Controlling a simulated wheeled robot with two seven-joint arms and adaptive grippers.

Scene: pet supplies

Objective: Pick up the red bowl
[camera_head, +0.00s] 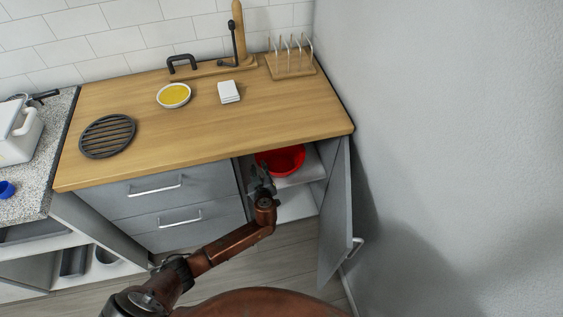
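The red bowl (283,160) sits on a white shelf inside the open cabinet under the right end of the wooden counter. The counter edge hides its back part. My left gripper (261,171) is at the cabinet opening, at the bowl's left side. It overlaps the bowl's left edge in the picture, and I cannot tell whether it touches the bowl. The fingers are small and dark, so their opening is unclear. My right gripper is not in view.
The open cabinet door (336,215) stands to the right of the opening, near the grey wall. The wooden counter (215,125) overhangs the shelf. Drawers (165,205) close off the left side. A white dish with yellow contents (174,95) and a black trivet (107,136) are on top.

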